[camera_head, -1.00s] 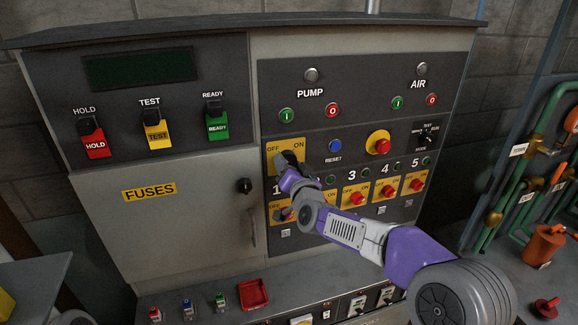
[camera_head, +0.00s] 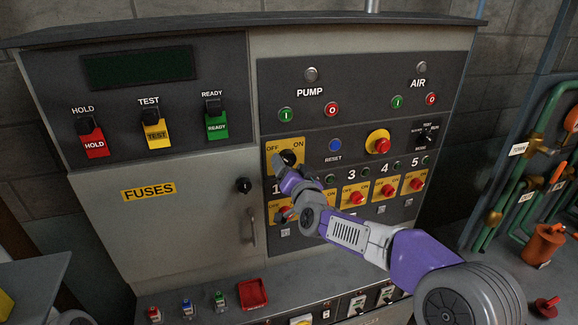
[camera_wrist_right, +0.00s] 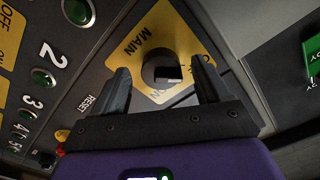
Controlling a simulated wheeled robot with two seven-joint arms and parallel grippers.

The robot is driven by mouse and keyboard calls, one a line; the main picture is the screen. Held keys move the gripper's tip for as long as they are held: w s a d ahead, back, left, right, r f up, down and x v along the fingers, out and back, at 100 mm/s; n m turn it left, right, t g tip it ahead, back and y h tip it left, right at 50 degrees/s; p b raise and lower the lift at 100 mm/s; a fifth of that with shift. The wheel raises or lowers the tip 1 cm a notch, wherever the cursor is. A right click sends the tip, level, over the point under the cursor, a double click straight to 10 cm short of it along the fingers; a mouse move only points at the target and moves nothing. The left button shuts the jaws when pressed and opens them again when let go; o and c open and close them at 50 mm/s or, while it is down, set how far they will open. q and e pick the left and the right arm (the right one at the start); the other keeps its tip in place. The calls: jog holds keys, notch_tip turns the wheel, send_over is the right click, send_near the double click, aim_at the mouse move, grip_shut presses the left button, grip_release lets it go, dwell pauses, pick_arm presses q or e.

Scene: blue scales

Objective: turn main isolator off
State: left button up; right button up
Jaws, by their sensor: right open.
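The main isolator is a black rotary knob (camera_head: 289,157) on a yellow plate (camera_head: 299,145) marked OFF at left and ON at right. In the right wrist view the knob (camera_wrist_right: 160,72) lies ahead, between my two spread fingers, on the plate lettered MAIN (camera_wrist_right: 137,42). A grey bar shows across its face. My right gripper (camera_head: 279,163) is open and empty, at the lower left of the knob, partly covering the plate. Whether a finger touches the knob I cannot tell. My left gripper is out of view.
Below are yellow isolator plates with red knobs (camera_head: 355,198), partly behind my right arm. A blue reset button (camera_head: 335,145) and a red emergency button (camera_head: 379,143) sit to the right. A cabinet door with a black knob (camera_head: 243,186) is at left.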

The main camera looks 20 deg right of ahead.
jog(key=s, duration=0.6)
jog(key=shift+s, duration=0.3)
jog(key=shift+f, duration=0.1)
jog(key=s+a+f+n+g+y, duration=0.1)
jog(key=s+f+g, duration=0.15)
jog(key=f, duration=0.85)
jog(key=s+a+f+n+g, duration=0.1)
jog(key=s+a+f+g, duration=0.15)
jog(key=f, duration=0.95)
jog(key=s+f+g+y, duration=0.1)
jog(key=f+g, duration=0.3)
jog(key=f, duration=0.7)
jog(key=s+a+f+g, duration=0.2)
jog(key=s+f+g, duration=0.2)
jog(key=s+f, duration=0.5)
jog(key=s+a+f+n+g+y, duration=0.1)
jog(key=s+a+f+g, duration=0.2)
jog(key=s+f, duration=0.6)
jog(key=s+g, duration=0.1)
jog(key=s, duration=0.5)
jog(key=shift+f+n+y, duration=0.3)
jog(key=shift+f, duration=0.1)
jog(key=shift+s, duration=0.1)
